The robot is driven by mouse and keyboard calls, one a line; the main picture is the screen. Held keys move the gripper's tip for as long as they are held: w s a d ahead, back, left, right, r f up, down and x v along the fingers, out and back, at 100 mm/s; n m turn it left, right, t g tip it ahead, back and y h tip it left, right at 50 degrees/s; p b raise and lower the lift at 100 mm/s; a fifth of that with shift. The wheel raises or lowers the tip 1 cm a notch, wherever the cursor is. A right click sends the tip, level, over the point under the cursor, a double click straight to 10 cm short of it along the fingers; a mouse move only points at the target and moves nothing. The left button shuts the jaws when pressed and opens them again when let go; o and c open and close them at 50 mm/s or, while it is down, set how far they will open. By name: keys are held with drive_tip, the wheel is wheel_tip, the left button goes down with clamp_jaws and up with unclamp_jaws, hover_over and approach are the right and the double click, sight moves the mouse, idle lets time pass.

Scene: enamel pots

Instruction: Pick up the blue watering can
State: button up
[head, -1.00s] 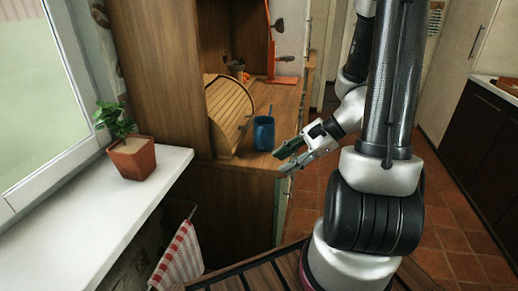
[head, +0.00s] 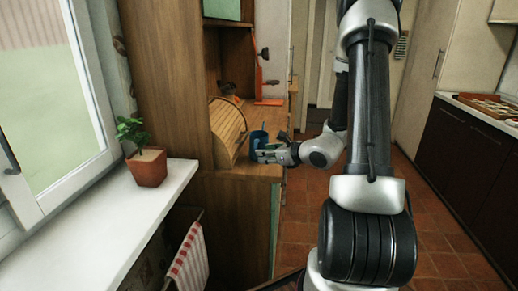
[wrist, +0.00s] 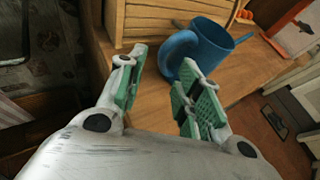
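The blue watering can (wrist: 205,45) stands upright on the wooden cabinet's counter. In the head view the can (head: 258,138) is small and partly hidden by my gripper (head: 262,153). My gripper's green-padded fingers (wrist: 160,85) are open in the wrist view, with bare wooden counter between them. The can is just beyond the fingertips, more toward the right finger, which overlaps its lower part in the picture. I cannot tell whether that finger touches it.
A wooden bread box (head: 229,128) stands left of the can. An orange item (head: 268,98) is farther back. A potted plant (head: 147,165) sits on the white windowsill (head: 110,220). A checkered towel (head: 189,258) hangs below the counter. Tiled floor lies right.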

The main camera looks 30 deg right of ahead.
sight(260, 142)
drive_tip(key=x, duration=0.5)
drive_tip(key=shift+d+f, duration=0.1)
drive_tip(key=shift+d, duration=0.05)
clamp_jaws()
